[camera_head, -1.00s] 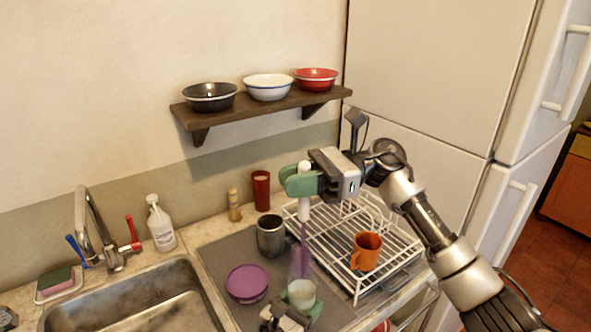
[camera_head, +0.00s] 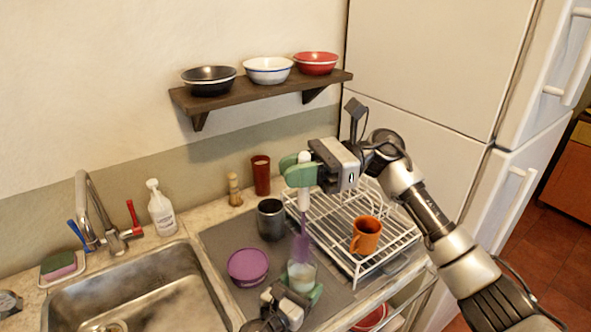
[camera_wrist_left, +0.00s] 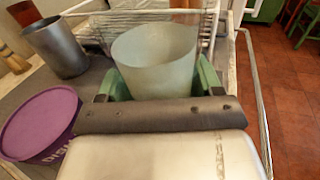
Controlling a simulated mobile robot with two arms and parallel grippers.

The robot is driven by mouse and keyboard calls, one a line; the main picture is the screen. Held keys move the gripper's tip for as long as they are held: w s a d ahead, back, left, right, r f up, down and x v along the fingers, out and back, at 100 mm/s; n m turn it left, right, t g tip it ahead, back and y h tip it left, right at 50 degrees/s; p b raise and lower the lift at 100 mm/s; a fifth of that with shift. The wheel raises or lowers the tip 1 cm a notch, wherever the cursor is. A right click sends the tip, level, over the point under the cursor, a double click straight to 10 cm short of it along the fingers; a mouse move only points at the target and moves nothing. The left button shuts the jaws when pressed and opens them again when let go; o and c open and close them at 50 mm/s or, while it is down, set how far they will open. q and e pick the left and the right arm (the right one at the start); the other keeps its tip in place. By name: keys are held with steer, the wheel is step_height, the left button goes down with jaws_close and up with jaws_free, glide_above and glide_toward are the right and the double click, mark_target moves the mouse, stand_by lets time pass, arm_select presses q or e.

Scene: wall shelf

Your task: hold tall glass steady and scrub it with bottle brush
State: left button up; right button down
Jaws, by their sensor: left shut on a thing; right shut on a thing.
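The tall clear glass (camera_head: 302,276) stands upright over the grey mat at the counter's front. My left gripper (camera_head: 290,298) is shut on it. In the left wrist view the glass (camera_wrist_left: 155,62) sits between the green fingers, with its open rim up. My right gripper (camera_head: 302,172) is shut on the white handle of the bottle brush (camera_head: 304,198), high above the glass. The brush points down, and its purple bristles (camera_head: 302,246) are over the glass mouth. I cannot tell how far the tip is inside. I make out no brush in the left wrist view.
A purple tub (camera_head: 247,266) and a grey metal cup (camera_head: 270,220) stand left of the glass. A white wire rack (camera_head: 335,240) with an orange mug (camera_head: 365,235) is to the right. The sink (camera_head: 135,285) lies left. A shelf (camera_head: 260,98) with bowls hangs above.

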mark_target(295, 238)
steer(key=shift+f, duration=0.15)
steer(key=shift+f, duration=6)
steer(key=shift+r, duration=0.1)
stand_by(1.7)
